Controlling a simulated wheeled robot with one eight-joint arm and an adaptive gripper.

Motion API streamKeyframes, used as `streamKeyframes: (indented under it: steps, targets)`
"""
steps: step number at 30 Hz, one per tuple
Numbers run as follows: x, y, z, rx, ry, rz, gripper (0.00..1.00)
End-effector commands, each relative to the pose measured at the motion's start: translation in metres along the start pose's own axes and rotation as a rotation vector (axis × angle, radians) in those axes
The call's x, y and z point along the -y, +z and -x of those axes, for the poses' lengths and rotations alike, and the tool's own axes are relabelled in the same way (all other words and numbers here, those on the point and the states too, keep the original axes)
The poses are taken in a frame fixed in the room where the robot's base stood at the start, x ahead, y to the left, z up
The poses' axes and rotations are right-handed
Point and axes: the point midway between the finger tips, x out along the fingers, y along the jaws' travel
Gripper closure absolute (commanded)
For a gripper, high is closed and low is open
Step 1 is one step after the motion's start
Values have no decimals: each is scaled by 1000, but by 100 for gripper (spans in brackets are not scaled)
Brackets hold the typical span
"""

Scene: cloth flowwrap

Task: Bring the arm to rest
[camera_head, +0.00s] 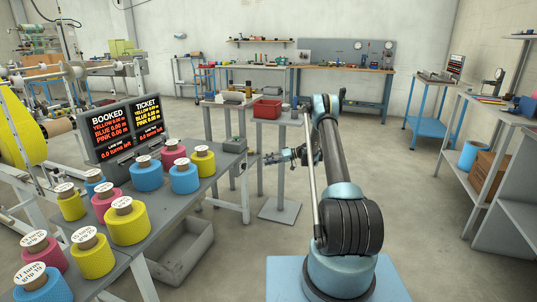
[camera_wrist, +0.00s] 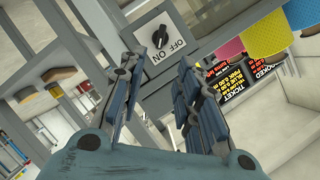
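My arm (camera_head: 336,165) rises from its blue base and bends at the top, and its end hangs down behind the upright link. My gripper (camera_head: 269,158) points left, toward the near table's far right corner, with nothing seen in it. In the wrist view my gripper (camera_wrist: 158,68) has its two blue-grey fingers apart with an empty gap between them. Beyond the fingertips is a grey panel with a black rotary switch (camera_wrist: 161,37) marked OFF and ON. I cannot tell whether a fingertip touches the panel.
The near table (camera_head: 185,207) carries several yellow, pink and blue rolls and a black display (camera_head: 128,125). A grey bin (camera_head: 180,252) lies below it. A small table with a red box (camera_head: 266,110) stands behind my gripper. Shelving (camera_head: 505,185) stands at right; floor between is clear.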

Motion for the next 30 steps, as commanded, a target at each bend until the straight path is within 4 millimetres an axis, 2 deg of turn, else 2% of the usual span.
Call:
streamKeyframes:
  steps: [9,15,22,30]
  targets:
    - [63,-32,25,59,88,-53,69]
    - [109,-45,44,98,154,-90,69]
    - [163,-50,66,140,233,-132,69]
    - [228,-43,93,185,327,-178,69]
